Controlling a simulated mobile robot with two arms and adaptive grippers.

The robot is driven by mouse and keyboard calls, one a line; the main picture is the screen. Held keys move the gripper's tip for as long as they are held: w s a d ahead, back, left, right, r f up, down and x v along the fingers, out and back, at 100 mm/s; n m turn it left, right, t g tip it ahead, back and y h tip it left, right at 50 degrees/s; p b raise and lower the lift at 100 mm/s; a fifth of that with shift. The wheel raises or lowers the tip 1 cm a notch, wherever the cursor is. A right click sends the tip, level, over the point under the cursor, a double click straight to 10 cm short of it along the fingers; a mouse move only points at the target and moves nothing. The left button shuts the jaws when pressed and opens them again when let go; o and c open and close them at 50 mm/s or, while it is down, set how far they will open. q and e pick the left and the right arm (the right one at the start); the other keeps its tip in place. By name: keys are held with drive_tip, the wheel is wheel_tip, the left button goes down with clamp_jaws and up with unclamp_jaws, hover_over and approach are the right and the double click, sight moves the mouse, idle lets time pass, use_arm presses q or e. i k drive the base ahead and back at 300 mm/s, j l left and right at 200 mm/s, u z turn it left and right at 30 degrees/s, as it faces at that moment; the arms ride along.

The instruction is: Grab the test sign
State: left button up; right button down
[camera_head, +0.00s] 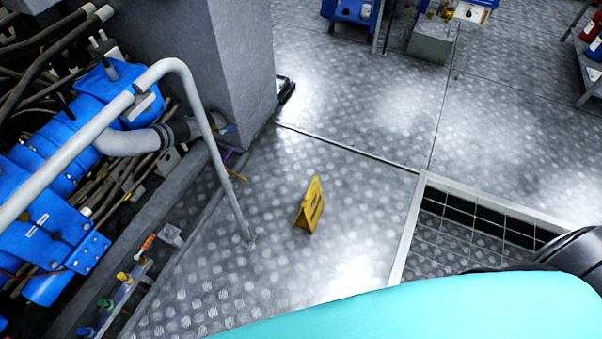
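The test sign looks like a small yellow folding floor sign (310,206) with dark lettering too small to read. It stands upright on the metal floor near the middle of the camera_head view. Nothing is touching it. Neither of my grippers is in view. A dark rounded part at the right edge looks like part of my own arm, and the turquoise surface at the bottom looks like my own body.
Blue machinery (60,150) with pipes stands at the left behind a grey handrail (203,115). A grey pillar (235,70) rises behind it. A framed floor grating (455,235) lies to the right. A shelf (588,75) stands far right. The patterned floor around the sign is clear.

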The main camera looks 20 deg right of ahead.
sight(310, 212)
drive_tip(key=z, duration=0.65)
drive_tip(key=i+l+u, duration=0.1)
drive_tip(key=u, duration=0.55)
drive_tip(key=i+l+u, duration=0.3)
drive_tip(key=l, duration=0.15)
drive_tip(key=l+u, duration=0.3)
drive_tip(key=l, duration=0.15)
drive_tip(key=i+l+u, duration=0.1)
drive_tip(key=l+u, duration=0.2)
drive_tip(key=l, duration=0.25)
